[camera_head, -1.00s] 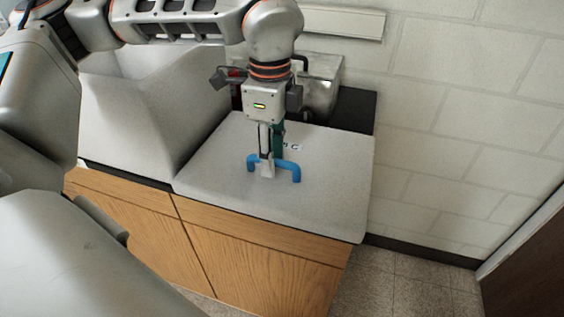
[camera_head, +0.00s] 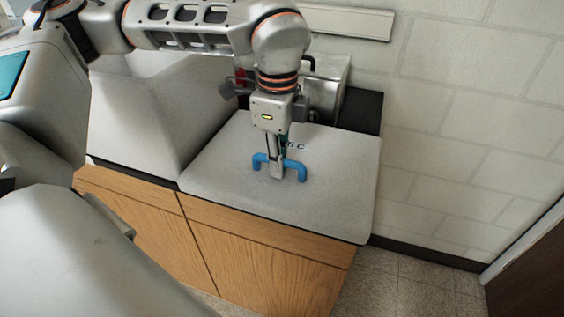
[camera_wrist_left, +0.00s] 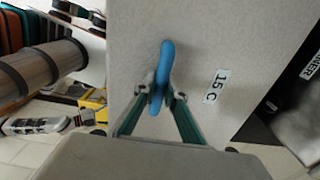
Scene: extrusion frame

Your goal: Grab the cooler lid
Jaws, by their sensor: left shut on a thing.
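The cooler lid (camera_head: 335,185) is a flat light grey panel with a blue handle (camera_head: 296,166) standing up from its middle and a "15 C" label. It lies on top of the wooden-fronted cabinet. My left gripper (camera_head: 277,168) points down at the handle and is shut on its bar. In the left wrist view the two fingertips (camera_wrist_left: 159,98) sit on either side of the blue handle (camera_wrist_left: 166,60), and the lid (camera_wrist_left: 200,35) fills the middle behind it. My right gripper is not in view.
A sloped grey cover (camera_head: 150,110) stands left of the lid. A metal box (camera_head: 328,85) sits behind it on a dark surface. A white brick wall (camera_head: 450,130) is close on the right. Bare floor (camera_head: 410,285) shows at the lower right.

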